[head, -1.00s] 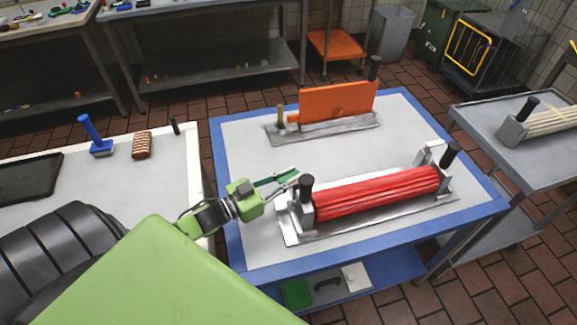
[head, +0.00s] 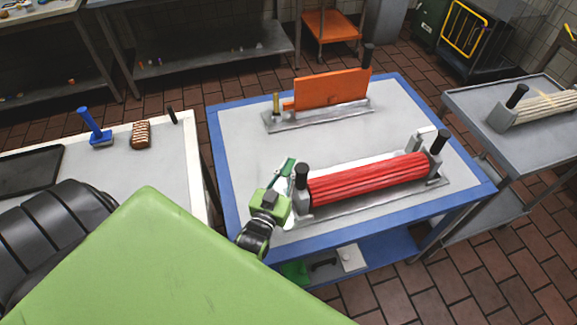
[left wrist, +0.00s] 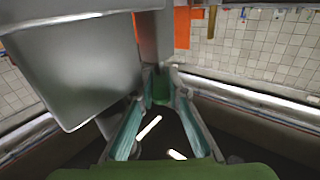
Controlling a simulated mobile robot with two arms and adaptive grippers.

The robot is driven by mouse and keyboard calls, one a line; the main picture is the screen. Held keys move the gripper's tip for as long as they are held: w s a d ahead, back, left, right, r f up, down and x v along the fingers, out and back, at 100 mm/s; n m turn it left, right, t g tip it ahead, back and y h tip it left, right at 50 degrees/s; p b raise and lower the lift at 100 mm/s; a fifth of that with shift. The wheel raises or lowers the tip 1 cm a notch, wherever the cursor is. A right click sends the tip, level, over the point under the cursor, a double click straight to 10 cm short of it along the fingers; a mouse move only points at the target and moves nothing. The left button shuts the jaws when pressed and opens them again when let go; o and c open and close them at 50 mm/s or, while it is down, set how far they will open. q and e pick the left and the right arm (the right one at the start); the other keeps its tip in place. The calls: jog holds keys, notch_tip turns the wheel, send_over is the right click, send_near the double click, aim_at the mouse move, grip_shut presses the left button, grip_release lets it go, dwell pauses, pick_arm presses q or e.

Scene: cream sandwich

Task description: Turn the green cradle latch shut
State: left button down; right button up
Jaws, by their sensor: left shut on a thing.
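The red fluted roller (head: 370,182) lies in the grey metal cradle (head: 340,208) on the blue-edged table, with a black upright handle at each end. My left gripper (head: 286,172) is at the cradle's left end, beside the left black handle. In the left wrist view its teal-padded fingers (left wrist: 160,92) close around a dark green piece, the green cradle latch (left wrist: 161,84), next to a grey metal block. The fingers hide most of the latch, and its angle cannot be told. My right gripper is not in view.
An orange plate (head: 331,89) stands in a metal base (head: 318,117) at the back of the table. A grey side table (head: 545,135) with a pale roller (head: 545,115) is on the right. A blue-handled tool (head: 95,130) and a brown brush (head: 141,133) lie on the left table.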

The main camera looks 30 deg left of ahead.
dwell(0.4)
pick_arm(q)
jog(key=c, duration=2)
grip_release()
jog(key=shift+h, duration=0.3)
